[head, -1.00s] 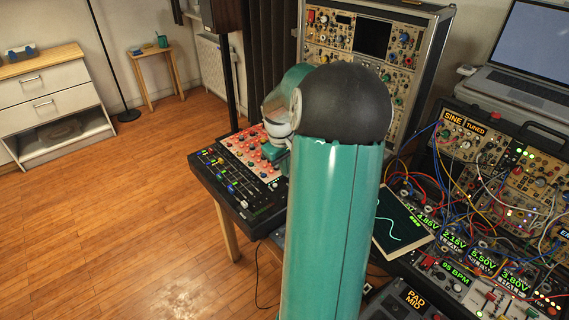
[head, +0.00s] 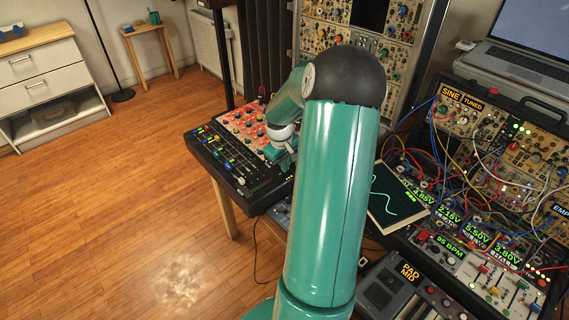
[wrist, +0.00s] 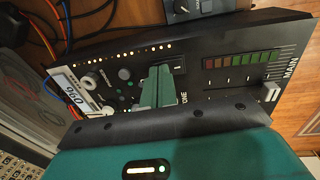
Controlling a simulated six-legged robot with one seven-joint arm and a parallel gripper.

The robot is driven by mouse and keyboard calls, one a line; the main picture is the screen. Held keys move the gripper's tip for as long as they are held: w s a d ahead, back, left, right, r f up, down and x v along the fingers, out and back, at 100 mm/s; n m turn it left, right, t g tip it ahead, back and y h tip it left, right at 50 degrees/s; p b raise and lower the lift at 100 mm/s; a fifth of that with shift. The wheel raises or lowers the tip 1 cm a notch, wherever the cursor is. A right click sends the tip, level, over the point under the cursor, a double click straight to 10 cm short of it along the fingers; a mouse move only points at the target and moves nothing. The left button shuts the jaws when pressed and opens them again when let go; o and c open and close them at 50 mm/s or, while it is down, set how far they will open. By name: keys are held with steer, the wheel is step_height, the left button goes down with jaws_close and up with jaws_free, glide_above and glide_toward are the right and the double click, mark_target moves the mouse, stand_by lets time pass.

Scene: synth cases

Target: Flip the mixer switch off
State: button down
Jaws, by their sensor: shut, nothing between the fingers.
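The mixer (head: 206,147) is a dark console with rows of colored faders and an orange panel of knobs, at the left end of the bench. My gripper (head: 281,150) is low over its right side in the head view, partly hidden by my arm. In the wrist view the mixer panel (wrist: 215,95) is close up, with knobs, a row of lights, a level meter and a MAIN fader. My teal fingers (wrist: 155,88) are shut and empty over the panel. A dark rectangular part (wrist: 179,64), possibly the switch, lies just beyond the tips. I cannot tell its position or any contact.
A rack of modules with many patch cables (head: 470,165) fills the right side. A tall module case (head: 345,40) stands behind the mixer. The wooden floor (head: 120,200) at left is open.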

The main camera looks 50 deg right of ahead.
steer(key=shift+f, duration=0.2)
steer(key=shift+w+a, duration=0.2)
steer(key=shift+a, duration=0.65)
steer(key=shift+d, duration=0.1)
steer(key=shift+r, duration=0.1)
steer(key=shift+r, duration=0.2)
step_height(320, 180, up, 13)
steer(key=a, duration=0.1)
steer(key=shift+w+a+r, duration=0.15)
steer(key=shift+a, duration=0.15)
